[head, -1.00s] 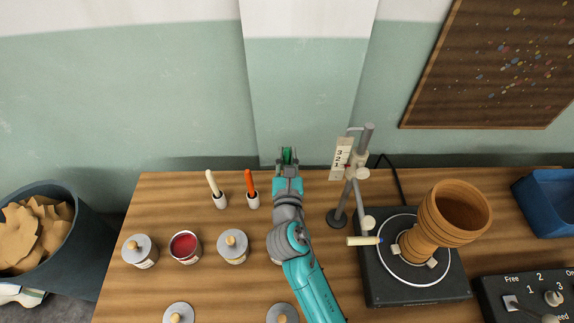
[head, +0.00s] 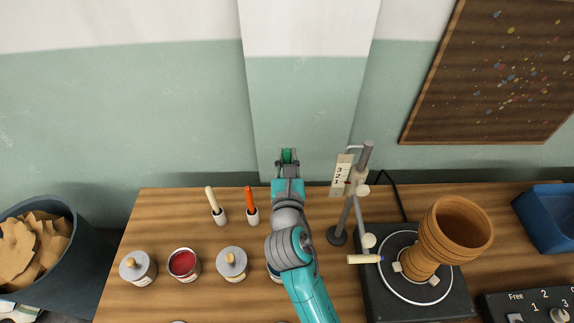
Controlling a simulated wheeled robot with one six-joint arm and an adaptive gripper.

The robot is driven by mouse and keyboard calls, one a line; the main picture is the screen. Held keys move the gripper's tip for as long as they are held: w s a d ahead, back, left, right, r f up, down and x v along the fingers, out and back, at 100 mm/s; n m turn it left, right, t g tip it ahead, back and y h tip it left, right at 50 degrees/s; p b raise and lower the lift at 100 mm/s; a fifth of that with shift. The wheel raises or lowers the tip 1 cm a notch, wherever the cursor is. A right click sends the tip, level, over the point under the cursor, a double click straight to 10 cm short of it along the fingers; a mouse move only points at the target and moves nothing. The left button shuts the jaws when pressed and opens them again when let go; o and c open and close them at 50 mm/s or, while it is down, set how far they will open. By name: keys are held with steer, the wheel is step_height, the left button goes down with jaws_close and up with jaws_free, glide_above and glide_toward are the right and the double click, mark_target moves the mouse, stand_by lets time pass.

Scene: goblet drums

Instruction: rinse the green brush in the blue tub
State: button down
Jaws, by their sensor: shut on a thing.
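My gripper (head: 288,156) is in the upper middle of the head view, raised near the wall at the table's back edge. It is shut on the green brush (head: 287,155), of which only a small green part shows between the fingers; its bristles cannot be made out. The blue tub (head: 551,216) stands on the table at the far right, partly cut off by the picture's edge. My gripper is well to the left of the tub and apart from it.
A wooden goblet drum (head: 440,242) sits on a black turntable (head: 405,300) between my arm and the tub. A grey stand (head: 359,190) with a numbered card rises beside it. Cream (head: 211,198) and orange (head: 249,198) brushes stand in holders at left, behind an open red paint pot (head: 183,262) and lidded pots.

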steer(key=shift+r, duration=4.05)
